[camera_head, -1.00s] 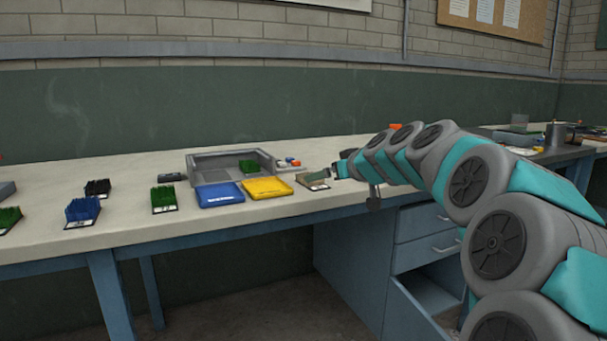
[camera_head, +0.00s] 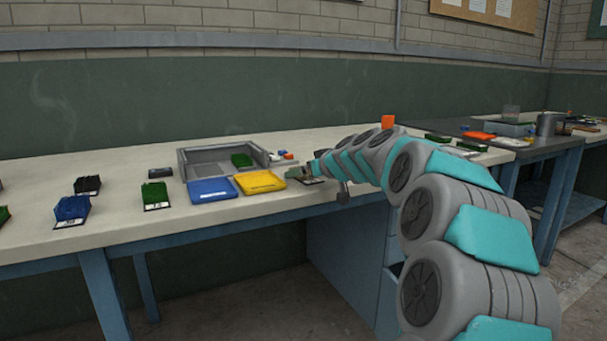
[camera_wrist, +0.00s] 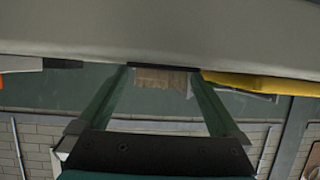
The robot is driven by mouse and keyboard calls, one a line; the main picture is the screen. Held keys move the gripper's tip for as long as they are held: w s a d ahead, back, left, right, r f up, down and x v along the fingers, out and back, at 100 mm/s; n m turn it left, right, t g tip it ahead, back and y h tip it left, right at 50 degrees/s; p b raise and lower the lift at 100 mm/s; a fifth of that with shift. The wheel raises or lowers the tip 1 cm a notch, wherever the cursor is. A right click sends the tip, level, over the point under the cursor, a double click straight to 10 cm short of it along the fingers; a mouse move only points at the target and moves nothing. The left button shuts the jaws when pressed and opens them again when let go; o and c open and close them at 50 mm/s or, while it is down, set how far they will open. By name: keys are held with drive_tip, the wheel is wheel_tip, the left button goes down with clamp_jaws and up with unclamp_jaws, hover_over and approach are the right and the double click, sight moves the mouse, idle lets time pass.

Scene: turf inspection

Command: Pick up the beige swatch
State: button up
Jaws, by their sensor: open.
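The beige swatch (camera_head: 297,172) is on the light bench top, just right of the yellow tray (camera_head: 259,182), with a dark-edged label card at its base. My gripper (camera_head: 309,170) reaches it from the right, low over the bench. In the wrist view, which appears upside down, my gripper (camera_wrist: 162,69) is open. Its two green fingers stand apart, with the beige swatch (camera_wrist: 160,79) showing between their tips. I cannot tell whether either finger touches it.
A blue tray (camera_head: 211,191) lies left of the yellow one, before a grey walled bin (camera_head: 183,162) holding a green swatch (camera_head: 241,160). Green (camera_head: 155,195), blue (camera_head: 72,208) and black (camera_head: 88,186) swatches stand further left. A dark bench (camera_head: 550,153) with clutter is at right.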

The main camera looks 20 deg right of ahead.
drive_tip(key=c, duration=1.3)
drive_tip(key=shift+r, duration=0.15)
drive_tip(key=shift+c, duration=0.2)
